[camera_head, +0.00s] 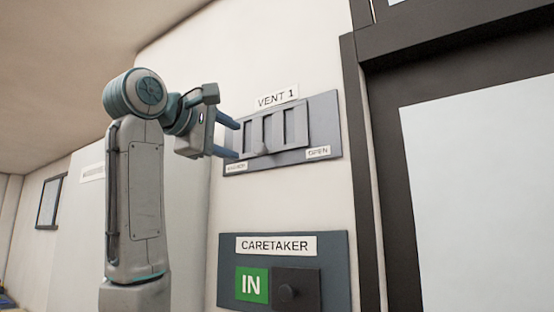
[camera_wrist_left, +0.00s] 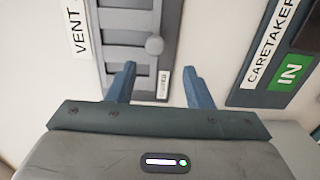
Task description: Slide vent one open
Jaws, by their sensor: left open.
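The vent one panel (camera_head: 225,169) is a grey plate on the white wall, with a "VENT 1" label (camera_head: 276,97) above it. Its slatted front (camera_head: 301,122) has upright bars and a small round grey knob (camera_head: 263,149) low on the left half. My left gripper (camera_head: 237,140) is open and empty at the panel's left edge. In the left wrist view the knob (camera_wrist_left: 155,45) shows beyond the fingertips, between their lines, apart from both. My right gripper is not in view.
A "CARETAKER" panel (camera_head: 227,264) with a green "IN" sign (camera_head: 252,285) and a dark knobbed slider (camera_head: 309,288) is below the vent. A dark door frame (camera_head: 366,190) stands close on the right. Bare wall lies between the two panels.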

